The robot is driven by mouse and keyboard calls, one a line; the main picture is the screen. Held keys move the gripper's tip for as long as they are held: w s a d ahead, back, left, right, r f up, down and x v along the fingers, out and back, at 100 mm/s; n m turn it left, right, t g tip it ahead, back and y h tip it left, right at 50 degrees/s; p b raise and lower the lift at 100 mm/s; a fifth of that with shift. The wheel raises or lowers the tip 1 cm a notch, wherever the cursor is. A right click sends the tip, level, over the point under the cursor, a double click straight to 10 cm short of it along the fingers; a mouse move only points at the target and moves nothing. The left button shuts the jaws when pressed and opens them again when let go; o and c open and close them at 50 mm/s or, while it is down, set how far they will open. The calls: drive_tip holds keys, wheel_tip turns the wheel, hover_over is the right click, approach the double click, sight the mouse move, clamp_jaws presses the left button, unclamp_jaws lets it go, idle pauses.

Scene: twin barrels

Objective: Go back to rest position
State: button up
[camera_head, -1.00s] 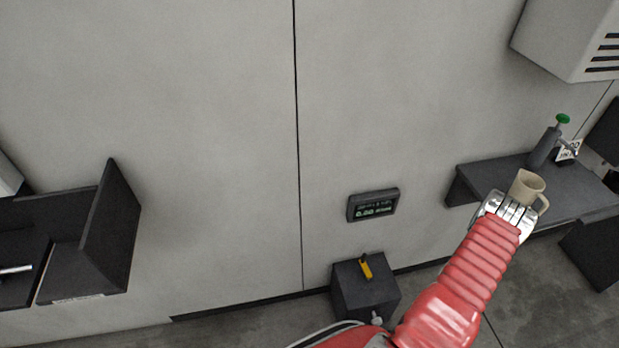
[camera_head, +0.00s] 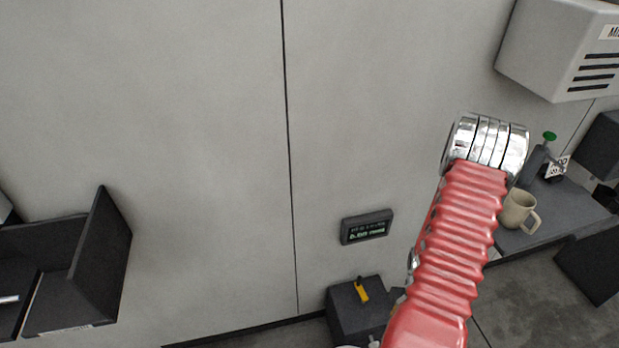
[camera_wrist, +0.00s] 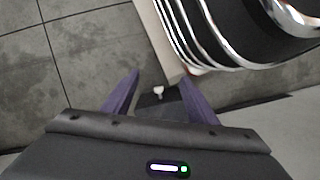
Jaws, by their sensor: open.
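My red arm with its chrome-ringed joint is raised in front of the wall in the head view. The fingers are hidden there. In the wrist view my gripper (camera_wrist: 158,90) shows two dark purple fingers spread apart, with nothing held between them. Beyond them lie the tiled floor and a dark surface with a small pale knob on it.
A vented box (camera_head: 560,50) hangs at the upper right. A dark block with a yellow item (camera_head: 361,290) sits below a small display (camera_head: 366,227). A dark bin (camera_head: 80,290) is at left.

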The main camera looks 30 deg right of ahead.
drive_tip(key=w+a+r+h, duration=0.1)
drive_tip(key=w+a+r, duration=0.2)
drive_tip(key=r, duration=0.5)
drive_tip(key=w+a+r+t, duration=0.1)
drive_tip(key=w+a+r, duration=0.2)
drive_tip(key=r, duration=0.5)
drive_tip(key=w+a+r+h, duration=0.1)
drive_tip(key=w+a+r, duration=0.2)
drive_tip(key=r, duration=0.5)
drive_tip(key=w+a+r+n+t, duration=0.1)
drive_tip(key=a+r+n+t, duration=0.5)
drive_tip(key=a+r, duration=1.4)
wheel_tip(320, 180, up, 3)
drive_tip(key=shift+w+r+t, duration=0.1)
drive_tip(key=shift+w+t, duration=0.1)
drive_tip(key=shift+t, duration=0.4)
